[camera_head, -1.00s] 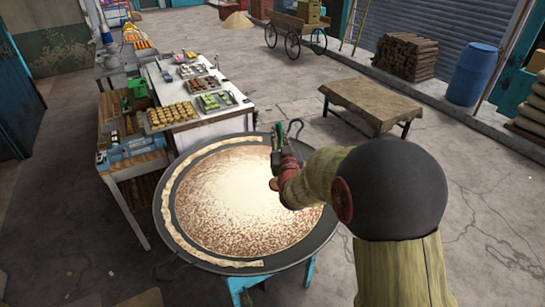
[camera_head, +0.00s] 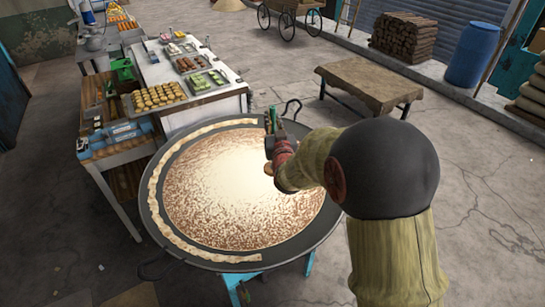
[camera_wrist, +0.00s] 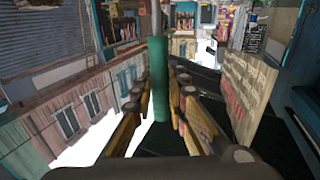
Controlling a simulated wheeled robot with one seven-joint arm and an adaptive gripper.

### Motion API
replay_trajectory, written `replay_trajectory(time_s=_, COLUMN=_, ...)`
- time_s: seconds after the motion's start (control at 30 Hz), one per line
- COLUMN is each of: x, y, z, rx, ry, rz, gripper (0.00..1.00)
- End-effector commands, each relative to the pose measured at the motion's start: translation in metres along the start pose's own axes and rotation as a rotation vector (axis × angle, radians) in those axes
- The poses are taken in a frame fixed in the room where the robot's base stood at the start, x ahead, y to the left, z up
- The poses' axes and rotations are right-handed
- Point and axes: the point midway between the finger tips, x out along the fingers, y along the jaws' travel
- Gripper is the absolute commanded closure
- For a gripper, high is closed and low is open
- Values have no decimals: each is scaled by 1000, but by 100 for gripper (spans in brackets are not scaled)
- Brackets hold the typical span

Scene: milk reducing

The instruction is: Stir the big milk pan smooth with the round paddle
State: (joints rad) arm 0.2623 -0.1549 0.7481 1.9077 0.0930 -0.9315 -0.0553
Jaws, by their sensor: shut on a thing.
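The big milk pan (camera_head: 315,235) is wide, round and dark, standing in the middle of the head view. Milk (camera_head: 235,195) fills it, pale in the centre and mottled brown towards the edge. A cream-coloured strip (camera_head: 155,205) curves along the left side of the rim. My gripper (camera_head: 274,135) is over the pan's back right part. In the wrist view its fingers are shut on a green handle (camera_wrist: 158,80) with a thin metal rod beyond. The green handle also shows in the head view (camera_head: 272,120). The paddle's round head cannot be made out.
A white counter (camera_head: 205,110) with trays of sweets stands behind the pan. A wooden side table (camera_head: 130,150) is at its left. A cloth-covered table (camera_head: 370,85) stands back right. Open paving lies between that table and the pan.

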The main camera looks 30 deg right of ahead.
Motion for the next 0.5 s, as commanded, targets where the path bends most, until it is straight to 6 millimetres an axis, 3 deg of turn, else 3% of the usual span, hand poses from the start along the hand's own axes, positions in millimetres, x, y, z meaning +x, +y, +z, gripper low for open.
replay_trajectory(time_s=0.03, x=0, y=0, z=22, rx=0, ry=1, rz=0, gripper=100)
replay_trajectory(time_s=0.2, x=0, y=0, z=65, rx=0, ry=1, rz=0, gripper=100)
replay_trajectory(time_s=0.5, x=0, y=0, z=120, rx=0, ry=2, rz=0, gripper=100)
